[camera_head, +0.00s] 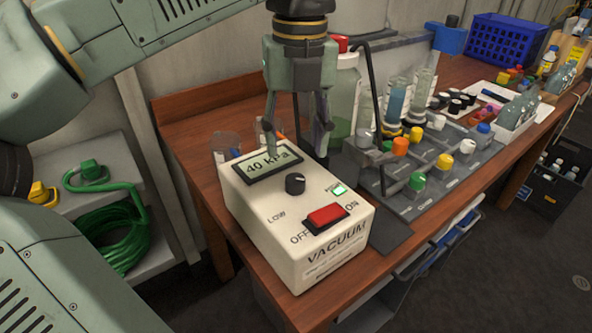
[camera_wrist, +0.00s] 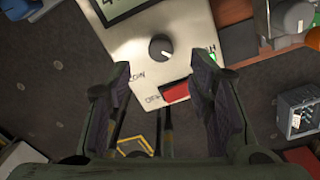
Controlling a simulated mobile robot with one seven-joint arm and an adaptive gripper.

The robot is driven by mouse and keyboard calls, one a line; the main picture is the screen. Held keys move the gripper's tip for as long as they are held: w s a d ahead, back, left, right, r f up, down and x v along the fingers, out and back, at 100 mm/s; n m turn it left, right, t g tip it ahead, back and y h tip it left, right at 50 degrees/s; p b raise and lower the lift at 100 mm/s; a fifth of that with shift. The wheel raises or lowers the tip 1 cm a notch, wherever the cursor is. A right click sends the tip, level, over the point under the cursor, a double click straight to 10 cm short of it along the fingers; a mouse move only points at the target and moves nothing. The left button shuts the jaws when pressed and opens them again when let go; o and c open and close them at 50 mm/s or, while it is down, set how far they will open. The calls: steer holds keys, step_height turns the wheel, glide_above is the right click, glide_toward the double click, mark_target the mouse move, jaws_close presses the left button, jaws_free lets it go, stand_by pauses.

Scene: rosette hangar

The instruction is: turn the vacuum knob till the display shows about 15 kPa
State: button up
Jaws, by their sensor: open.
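The vacuum unit (camera_head: 318,245) is a cream box on the near left of the wooden bench. Its display (camera_head: 267,166) reads 40 kPa. The black vacuum knob (camera_head: 295,184) sits below the display, with LOW marked to its left; it also shows in the wrist view (camera_wrist: 161,47). A red switch (camera_head: 327,215) between OFF and ON lies nearer, beside a lit green lamp (camera_head: 339,190). My gripper (camera_head: 295,152) points down above the back of the unit, its fingers apart and empty. In the wrist view the knob lies beyond the fingertips, roughly between their lines, not touched.
A grey rack (camera_head: 425,165) with several coloured-cap valves stands right of the unit, with bottles and cylinders behind. A blue crate (camera_head: 507,42) is at the far back. A green hose (camera_head: 115,245) lies on a shelf at left.

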mark_target(295, 178)
step_height(295, 178, down, 7)
steer(key=shift+f+p, duration=0.1)
steer(key=shift+p, duration=0.25)
steer(key=shift+c, duration=0.5)
jaws_close()
